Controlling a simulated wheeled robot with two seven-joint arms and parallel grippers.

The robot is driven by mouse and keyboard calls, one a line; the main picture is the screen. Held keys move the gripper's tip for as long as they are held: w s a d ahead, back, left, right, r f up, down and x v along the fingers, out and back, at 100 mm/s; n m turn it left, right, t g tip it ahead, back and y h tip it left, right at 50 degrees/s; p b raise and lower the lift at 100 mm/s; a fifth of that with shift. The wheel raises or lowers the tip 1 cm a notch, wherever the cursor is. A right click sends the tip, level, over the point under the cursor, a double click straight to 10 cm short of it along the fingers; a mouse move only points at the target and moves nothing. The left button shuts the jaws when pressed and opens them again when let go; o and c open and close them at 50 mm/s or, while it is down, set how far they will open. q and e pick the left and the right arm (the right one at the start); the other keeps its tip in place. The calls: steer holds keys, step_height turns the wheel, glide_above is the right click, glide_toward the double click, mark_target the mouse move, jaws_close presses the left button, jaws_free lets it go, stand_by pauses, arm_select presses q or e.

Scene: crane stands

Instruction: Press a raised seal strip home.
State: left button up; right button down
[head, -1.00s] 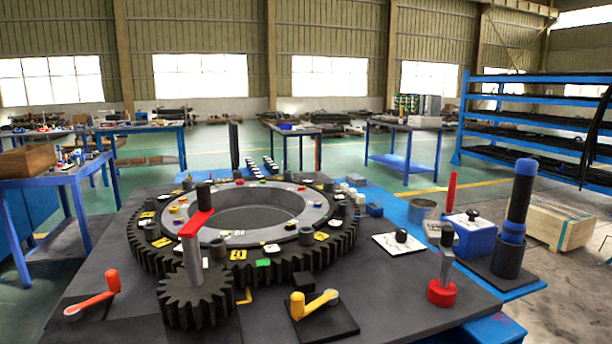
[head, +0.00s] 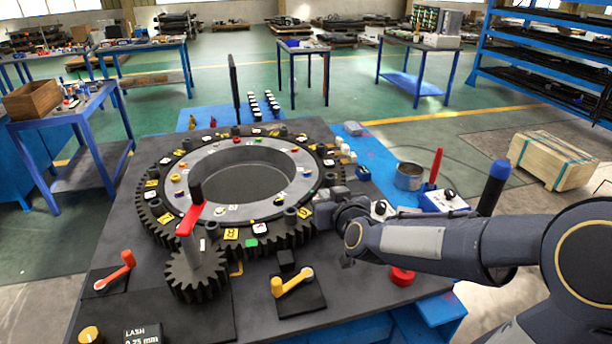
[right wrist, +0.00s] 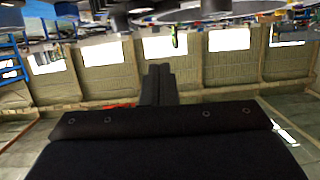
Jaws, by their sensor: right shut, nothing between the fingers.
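The large dark toothed ring (head: 153,222) lies flat on the dark worktable (head: 375,305). A lighter grey inner ring (head: 183,200) sits inside it, dotted with small coloured parts and yellow tags. I cannot pick out a raised seal strip for certain among these parts. My right gripper (head: 326,208) is at the ring's right front edge, and my arm comes in from the right. Its fingers are shut with nothing between them; they also show in the right wrist view (right wrist: 158,84). I cannot tell whether they touch the ring. My left gripper is not in view.
A small pinion (head: 197,272) with a red-topped crank (head: 190,220) stands at the ring's front. A red lever (head: 115,272) and a yellow lever (head: 292,281) are on the table's front. A metal cup (head: 408,177) and a red upright handle (head: 436,165) stand right. My right arm hides part of the table's right side.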

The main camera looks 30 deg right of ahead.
steer(key=shift+w+d+r+h, duration=0.3)
steer(key=shift+w+d, duration=0.05)
steer(key=shift+w, duration=0.1)
steer(key=shift+w, duration=0.1)
glide_above(314, 190)
steer(key=s+a, duration=0.1)
steer(key=s, duration=0.1)
step_height(314, 190, down, 3)
steer(key=shift+s+a+r, duration=0.1)
steer(key=shift+a+r, duration=0.05)
steer(key=shift+r, duration=0.05)
step_height(314, 190, down, 3)
steer(key=shift+s+r, duration=0.15)
steer(key=shift+f, duration=0.6)
